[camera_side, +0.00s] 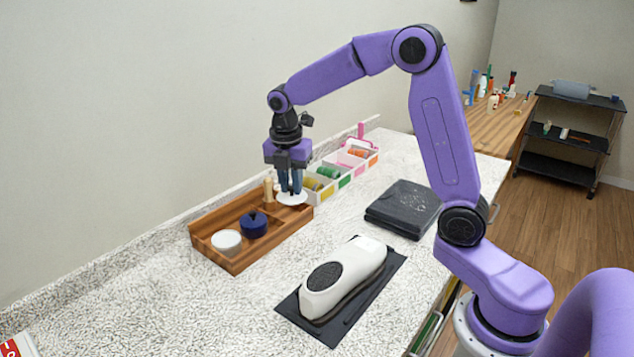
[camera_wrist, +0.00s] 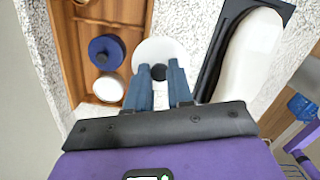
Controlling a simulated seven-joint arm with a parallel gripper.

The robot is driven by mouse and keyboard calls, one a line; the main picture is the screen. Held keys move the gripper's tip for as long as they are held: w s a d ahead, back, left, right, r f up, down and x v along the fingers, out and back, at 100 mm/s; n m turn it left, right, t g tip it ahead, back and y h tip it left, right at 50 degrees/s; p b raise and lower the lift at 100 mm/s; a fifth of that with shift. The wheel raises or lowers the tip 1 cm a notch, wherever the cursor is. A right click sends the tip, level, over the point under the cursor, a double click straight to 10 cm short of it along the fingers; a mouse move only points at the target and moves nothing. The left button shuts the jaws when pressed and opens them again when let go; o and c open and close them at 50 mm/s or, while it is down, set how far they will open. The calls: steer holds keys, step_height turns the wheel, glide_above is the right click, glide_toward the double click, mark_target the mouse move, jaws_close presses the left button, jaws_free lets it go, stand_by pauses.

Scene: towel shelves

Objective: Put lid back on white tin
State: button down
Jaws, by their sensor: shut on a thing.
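My gripper (camera_side: 290,190) is shut on the dark knob of a round white lid (camera_side: 292,199), holding it above the right end of the wooden tray. In the wrist view, the fingertips of my gripper (camera_wrist: 158,72) meet at the knob, and the white lid (camera_wrist: 165,48) spreads out beyond them. The white tin (camera_side: 226,241) stands in the tray's near left part, with no knob showing on top. It also shows in the wrist view (camera_wrist: 108,87), left of the fingers. The lid is apart from the tin.
A blue lidded pot (camera_side: 253,225) stands beside the white tin in the wooden tray (camera_side: 236,267). Wooden pieces (camera_side: 268,189) stand at the tray's back. Sorting bins (camera_side: 343,166) lie behind. A white device (camera_side: 343,277) on a dark mat and a dark folded towel (camera_side: 403,208) lie in front.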

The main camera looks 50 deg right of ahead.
steer(key=w+a+f+n, duration=0.3)
steer(key=w+a+n, duration=0.1)
steer(key=w+a, duration=0.75)
steer(key=shift+s+a+f, duration=0.15)
steer(key=shift+f, duration=0.85)
steer(key=shift+s+a+f, duration=0.15)
steer(key=shift+a+f, duration=0.05)
steer(key=shift+f, duration=0.8)
steer(key=shift+s+a+f, duration=0.15)
steer(key=shift+f, duration=0.85)
steer(key=shift+f, duration=0.2)
steer(key=shift+c, duration=2.2)
jaws_free()
steer(key=shift+r, duration=0.1)
step_height(320, 180, up, 7)
